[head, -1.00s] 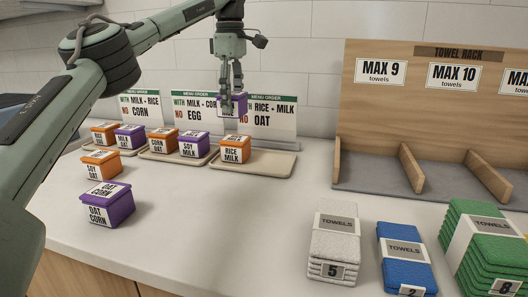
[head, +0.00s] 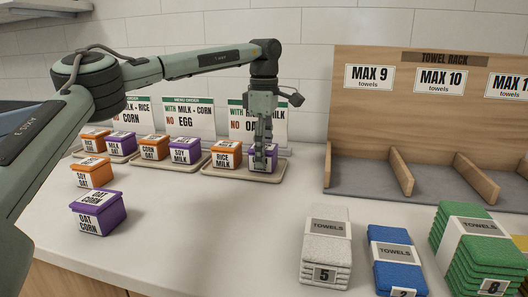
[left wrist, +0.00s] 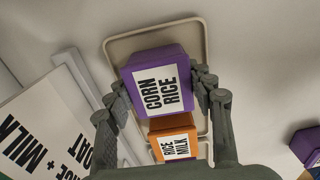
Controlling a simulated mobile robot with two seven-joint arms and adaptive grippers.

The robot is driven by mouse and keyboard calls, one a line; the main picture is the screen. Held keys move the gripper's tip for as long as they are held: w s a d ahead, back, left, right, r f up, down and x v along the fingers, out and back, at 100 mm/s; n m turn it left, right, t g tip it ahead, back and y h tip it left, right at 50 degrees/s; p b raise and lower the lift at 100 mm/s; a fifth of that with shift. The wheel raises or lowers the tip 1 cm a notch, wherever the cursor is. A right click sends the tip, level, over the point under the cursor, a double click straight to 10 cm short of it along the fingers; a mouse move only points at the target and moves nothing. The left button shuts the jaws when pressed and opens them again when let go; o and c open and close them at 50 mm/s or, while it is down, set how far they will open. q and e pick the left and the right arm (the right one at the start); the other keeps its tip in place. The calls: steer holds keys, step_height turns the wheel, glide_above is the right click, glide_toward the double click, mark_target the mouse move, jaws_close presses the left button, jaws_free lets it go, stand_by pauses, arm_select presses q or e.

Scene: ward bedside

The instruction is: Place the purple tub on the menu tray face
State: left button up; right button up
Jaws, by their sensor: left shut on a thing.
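My left gripper (head: 263,160) is shut on a purple tub (head: 271,153), with one finger on each side. In the left wrist view, the tub (left wrist: 163,87) reads "CORN RICE" between the fingers (left wrist: 156,85). It is upright over the right part of the rightmost menu tray (head: 240,177), at tray level; I cannot tell if it touches the tray face. An orange "RICE MILK" tub (head: 226,155) stands beside it on the same tray. The menu card (head: 236,113) behind is partly hidden by my gripper. My right gripper is not in view.
The middle tray (head: 180,173) and left tray each hold an orange and a purple tub. An orange "SOY OAT" tub (head: 92,174) and a purple "OAT CORN" tub (head: 97,213) stand loose in front. Towel stacks (head: 328,245) and a towel rack (head: 430,125) are right.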

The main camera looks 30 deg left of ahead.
arm_select(q)
steer(key=o, duration=1.1)
steer(key=shift+f, duration=0.1)
steer(key=shift+c, duration=0.2)
steer(key=shift+o, duration=1.2)
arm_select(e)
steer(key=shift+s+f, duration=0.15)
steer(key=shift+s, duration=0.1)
arm_select(q)
step_height(320, 180, up, 12)
steer(key=shift+d+f, duration=0.1)
steer(key=shift+f, duration=0.15)
steer(key=shift+r, duration=0.35)
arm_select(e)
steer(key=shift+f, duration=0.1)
arm_select(q)
steer(key=shift+f, duration=0.1)
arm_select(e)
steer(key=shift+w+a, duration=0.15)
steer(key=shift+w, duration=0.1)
